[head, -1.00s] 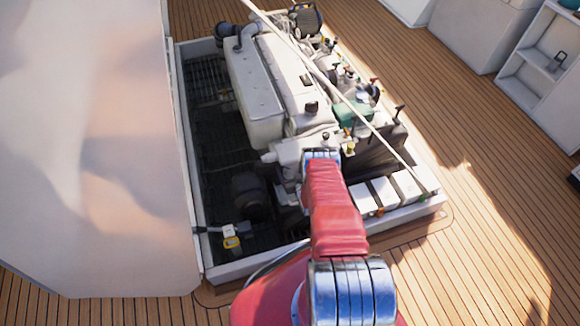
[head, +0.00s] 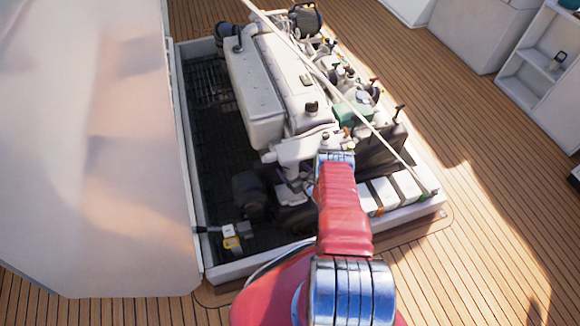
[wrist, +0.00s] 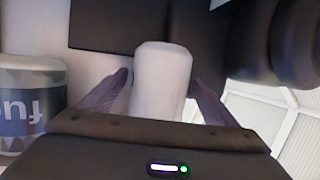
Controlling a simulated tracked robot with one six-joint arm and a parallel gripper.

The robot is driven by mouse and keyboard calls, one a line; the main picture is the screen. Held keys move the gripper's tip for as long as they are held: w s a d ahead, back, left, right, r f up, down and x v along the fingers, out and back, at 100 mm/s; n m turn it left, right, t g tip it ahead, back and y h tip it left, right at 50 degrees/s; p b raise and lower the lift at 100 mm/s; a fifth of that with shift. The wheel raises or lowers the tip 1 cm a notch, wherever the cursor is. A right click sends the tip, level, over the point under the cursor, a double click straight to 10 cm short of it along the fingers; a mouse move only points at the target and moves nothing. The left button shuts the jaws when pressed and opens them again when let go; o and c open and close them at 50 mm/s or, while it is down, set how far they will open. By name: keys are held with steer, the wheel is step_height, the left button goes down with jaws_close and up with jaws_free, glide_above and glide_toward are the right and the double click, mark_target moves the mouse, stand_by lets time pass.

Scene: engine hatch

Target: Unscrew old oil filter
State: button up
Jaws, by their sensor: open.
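In the wrist view a plain white cylinder with a rounded end (wrist: 162,82), which looks like the oil filter, stands between the fingers of my gripper (wrist: 162,88). The fingers are open, one on each side of it, with a visible gap on each side. The filter's lower end is hidden behind the gripper body. In the head view the white engine (head: 265,90) sits in the open hatch. My red arm reaches to its near end, and the gripper and filter are hidden there.
A container with a blue lettered label (wrist: 32,105) stands left of the gripper in the wrist view. Dark engine parts (wrist: 275,45) are close at upper right. The hatch rim (head: 265,262) and a row of white boxes (head: 385,193) flank the arm. A pale pole (head: 335,88) crosses above the engine.

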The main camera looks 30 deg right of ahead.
steer(key=shift+n+y, duration=0.8)
steer(key=shift+y, duration=0.3)
steer(key=shift+c, duration=0.4)
steer(key=c, duration=1.3)
steer(key=shift+m+h, duration=0.4)
steer(key=shift+h, duration=0.1)
steer(key=shift+a+m+h, duration=0.1)
steer(key=shift+m+h, duration=0.5)
steer(key=shift+h, duration=0.1)
steer(key=shift+w+m+h, duration=0.1)
steer(key=shift+m+h, duration=0.6)
steer(key=shift+h, duration=0.3)
steer(key=shift+m+g+h, duration=0.3)
steer(key=shift+m+h, duration=0.2)
steer(key=shift+h, duration=0.1)
steer(key=shift+m+h, duration=0.5)
steer(key=shift+h, duration=0.1)
